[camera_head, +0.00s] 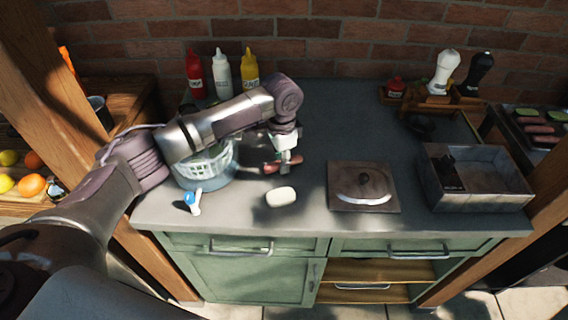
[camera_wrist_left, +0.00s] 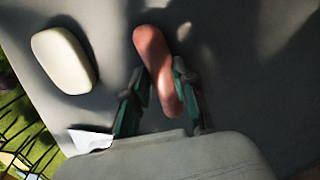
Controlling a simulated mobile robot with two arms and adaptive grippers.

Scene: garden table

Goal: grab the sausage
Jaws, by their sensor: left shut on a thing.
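In the left wrist view a reddish-brown sausage (camera_wrist_left: 152,45) lies between the two dark green fingers of my left gripper (camera_wrist_left: 160,92). The fingers are shut on it, and one end sticks out beyond them. In the head view my left gripper (camera_head: 284,163) reaches down over the grey counter, and the sausage (camera_head: 271,168) shows at its fingertips, beside a pale blue basket-like bowl. Whether the sausage still touches the counter I cannot tell. My right gripper is not in view.
A white oval object (camera_head: 281,197) lies just in front of the gripper. The bowl (camera_head: 207,168) stands to its left, with a blue-and-white item (camera_head: 194,201) in front. A square lidded plate (camera_head: 363,188) and a metal tray (camera_head: 480,198) stand right. Sauce bottles (camera_head: 221,74) line the back.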

